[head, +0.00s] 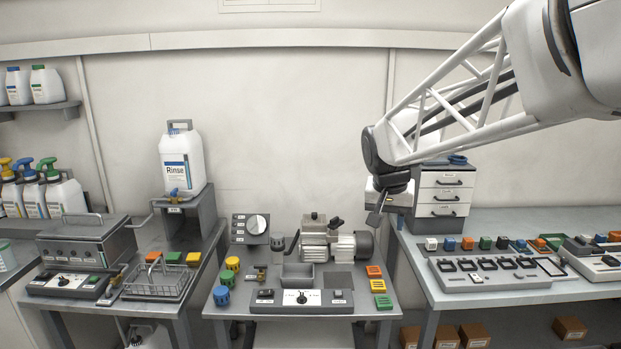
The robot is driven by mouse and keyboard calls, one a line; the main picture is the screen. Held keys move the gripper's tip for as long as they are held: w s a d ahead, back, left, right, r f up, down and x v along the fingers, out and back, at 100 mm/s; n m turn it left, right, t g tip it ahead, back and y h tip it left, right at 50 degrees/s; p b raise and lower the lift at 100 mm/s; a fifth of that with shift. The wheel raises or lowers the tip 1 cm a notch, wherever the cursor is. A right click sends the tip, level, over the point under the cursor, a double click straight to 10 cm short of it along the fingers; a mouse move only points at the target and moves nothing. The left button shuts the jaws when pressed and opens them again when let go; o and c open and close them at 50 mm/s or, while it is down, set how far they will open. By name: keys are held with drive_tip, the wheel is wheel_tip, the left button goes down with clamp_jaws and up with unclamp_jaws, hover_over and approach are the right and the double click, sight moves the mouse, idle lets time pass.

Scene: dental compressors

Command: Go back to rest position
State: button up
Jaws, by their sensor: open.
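My gripper (378,205) hangs at the end of my white lattice arm, which comes in from the upper right. It is over the right rear of the middle table, in front of the white drawer unit (446,190). It is small in the picture and no object shows in it. The compressor (325,238) stands on the middle table, to the left of and below the gripper, apart from it.
The middle table (215,311) also carries blue and yellow knobs (222,295), a dial box (250,228) and a control panel (300,299). A Rinse jug (182,160) stands on a raised stand at left. The right table (440,301) holds a slotted tray (490,269) and several coloured blocks. The wall behind is bare.

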drive_tip(key=s+f+n, duration=0.1)
drive_tip(key=s+f, duration=0.1)
drive_tip(key=s, duration=0.8)
drive_tip(key=s+d+f+n, duration=0.1)
drive_tip(key=s+f, duration=0.2)
drive_tip(key=s, duration=0.7)
drive_tip(key=s+f+n+y, duration=0.1)
drive_tip(key=s+f, duration=0.1)
drive_tip(key=s, duration=0.8)
drive_tip(key=shift+s+d+f, duration=0.15)
drive_tip(key=shift+d+f, duration=0.1)
drive_tip(key=shift+d, duration=0.05)
